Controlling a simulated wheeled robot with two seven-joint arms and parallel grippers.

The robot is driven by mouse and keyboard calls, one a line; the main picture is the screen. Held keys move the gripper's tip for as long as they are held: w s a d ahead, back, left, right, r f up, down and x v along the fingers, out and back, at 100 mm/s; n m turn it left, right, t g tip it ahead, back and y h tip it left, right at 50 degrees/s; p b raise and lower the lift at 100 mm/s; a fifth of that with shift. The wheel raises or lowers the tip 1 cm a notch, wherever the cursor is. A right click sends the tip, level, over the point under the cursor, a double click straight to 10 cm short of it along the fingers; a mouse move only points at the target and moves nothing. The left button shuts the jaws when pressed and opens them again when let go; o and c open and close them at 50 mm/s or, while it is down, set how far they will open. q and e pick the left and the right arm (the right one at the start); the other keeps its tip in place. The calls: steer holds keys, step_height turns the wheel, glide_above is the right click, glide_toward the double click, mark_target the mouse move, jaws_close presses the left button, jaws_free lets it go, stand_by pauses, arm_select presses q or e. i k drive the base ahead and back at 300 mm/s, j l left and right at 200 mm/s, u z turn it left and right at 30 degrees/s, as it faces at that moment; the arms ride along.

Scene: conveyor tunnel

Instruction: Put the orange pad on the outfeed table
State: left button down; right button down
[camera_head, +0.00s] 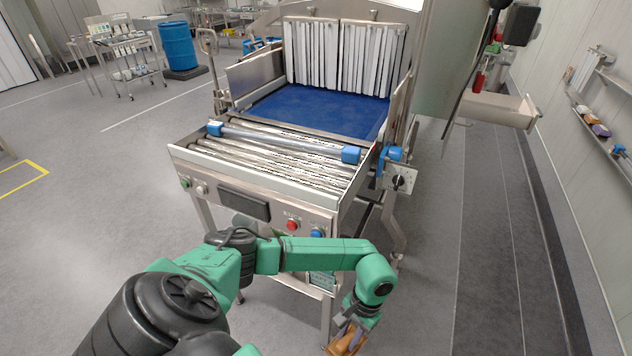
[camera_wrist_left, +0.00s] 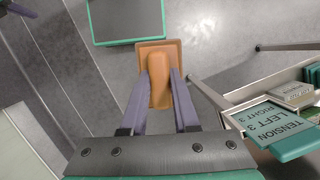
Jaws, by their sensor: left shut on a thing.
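My left gripper (camera_head: 352,326) is shut on the orange pad (camera_head: 344,344) at the bottom edge of the head view, low in front of the machine and to the right of its front leg. In the left wrist view the two fingers (camera_wrist_left: 160,84) pinch the raised middle of the pad (camera_wrist_left: 174,46); its flat plate shows beyond the fingertips. A steel roller table (camera_head: 260,183) stands ahead at the mouth of the conveyor tunnel; I take it for the outfeed table. The pad is apart from it. My right gripper is not in view.
A blue-capped bar (camera_head: 285,140) lies across the rollers. Behind are a blue belt (camera_head: 310,106) and white strip curtains (camera_head: 345,58). A control box with a knob (camera_head: 398,179) juts out at the table's right. The floor to the right is clear; shelves (camera_head: 600,115) line the right wall.

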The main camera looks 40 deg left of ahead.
mark_target(223, 154)
steer(key=k+j+z, duration=0.15)
steer(key=j+z, duration=0.15)
steer(key=j, duration=0.2)
steer(key=k+j+z, duration=0.25)
steer(key=j, duration=0.2)
steer(key=k+j+z, duration=0.15)
steer(key=j+z, duration=0.15)
steer(key=k+j+z, duration=0.3)
steer(key=j, duration=0.15)
